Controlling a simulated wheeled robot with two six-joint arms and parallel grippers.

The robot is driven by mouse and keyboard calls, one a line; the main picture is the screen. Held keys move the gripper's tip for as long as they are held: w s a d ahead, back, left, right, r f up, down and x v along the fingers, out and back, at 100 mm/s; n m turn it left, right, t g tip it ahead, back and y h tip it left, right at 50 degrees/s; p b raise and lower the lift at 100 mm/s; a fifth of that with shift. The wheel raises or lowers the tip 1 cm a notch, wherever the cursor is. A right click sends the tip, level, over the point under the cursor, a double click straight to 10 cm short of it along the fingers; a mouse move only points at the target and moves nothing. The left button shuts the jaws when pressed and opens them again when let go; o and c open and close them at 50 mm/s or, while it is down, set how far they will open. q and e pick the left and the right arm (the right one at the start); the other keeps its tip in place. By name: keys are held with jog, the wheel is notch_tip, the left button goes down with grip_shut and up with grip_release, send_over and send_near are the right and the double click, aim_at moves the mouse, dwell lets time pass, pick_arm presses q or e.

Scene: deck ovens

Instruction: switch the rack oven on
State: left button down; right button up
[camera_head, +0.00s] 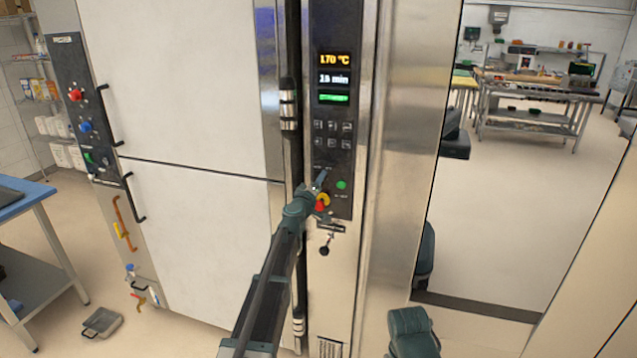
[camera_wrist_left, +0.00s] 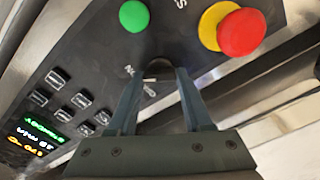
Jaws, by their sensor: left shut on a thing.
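The rack oven's dark control panel (camera_head: 334,105) shows lit readouts of 170 °C, what looks like 15 min, and a green line. A rotary switch (camera_wrist_left: 158,72) sits low on the panel. My left gripper (camera_head: 319,183) is at the panel with its fingers shut on this switch, one on each side in the left wrist view (camera_wrist_left: 157,85). The switch is mostly hidden by the gripper, so its exact angle is unclear. A green round button or lamp (camera_head: 341,185) is beside it.
A red emergency stop (camera_wrist_left: 242,33) on a yellow collar is close to my left fingers. A latch (camera_head: 325,244) hangs below the panel. Large white oven doors (camera_head: 180,80) are at left. Open floor and a steel work table (camera_head: 530,100) show at right.

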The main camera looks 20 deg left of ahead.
pick_arm(q)
jog(key=shift+c, duration=1.6)
grip_release()
jog(key=s, duration=1.4)
jog(key=shift+a, duration=0.2)
jog(key=shift+w, duration=0.1)
